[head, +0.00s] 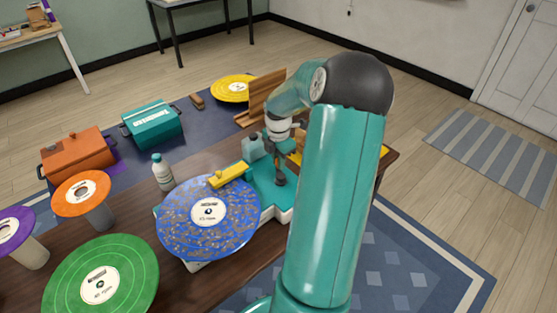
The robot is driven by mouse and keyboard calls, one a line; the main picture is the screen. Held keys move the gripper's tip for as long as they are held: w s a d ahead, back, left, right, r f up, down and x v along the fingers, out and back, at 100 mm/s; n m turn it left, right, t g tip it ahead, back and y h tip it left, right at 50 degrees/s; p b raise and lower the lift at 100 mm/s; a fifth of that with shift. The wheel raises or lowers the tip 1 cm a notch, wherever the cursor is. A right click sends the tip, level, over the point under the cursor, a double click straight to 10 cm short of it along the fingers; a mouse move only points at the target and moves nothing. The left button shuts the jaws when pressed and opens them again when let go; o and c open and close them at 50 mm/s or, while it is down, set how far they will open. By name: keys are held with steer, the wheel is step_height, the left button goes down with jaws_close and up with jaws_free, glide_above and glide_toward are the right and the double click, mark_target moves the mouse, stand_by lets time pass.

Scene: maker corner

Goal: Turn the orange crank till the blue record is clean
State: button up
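The blue record (185,222) lies flat on a teal and white cleaning machine (273,200) on the brown table. Brownish specks cover much of its blue surface around the white label. A yellow bar (229,175) reaches over the record's far edge. My gripper (280,178) points down at the right end of the machine, right of the record. It is small and dark in this view, and I cannot tell whether its fingers are open or shut. I cannot make out the orange crank; my gripper and arm cover part of that area.
A white bottle (163,173) stands behind the record. Green (132,267), orange (65,194) and purple (14,239) records are at the left. Orange (75,153) and teal (152,124) boxes, a yellow record (232,82) and a wooden rack (262,93) are farther back.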

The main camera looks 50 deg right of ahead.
jaws_close()
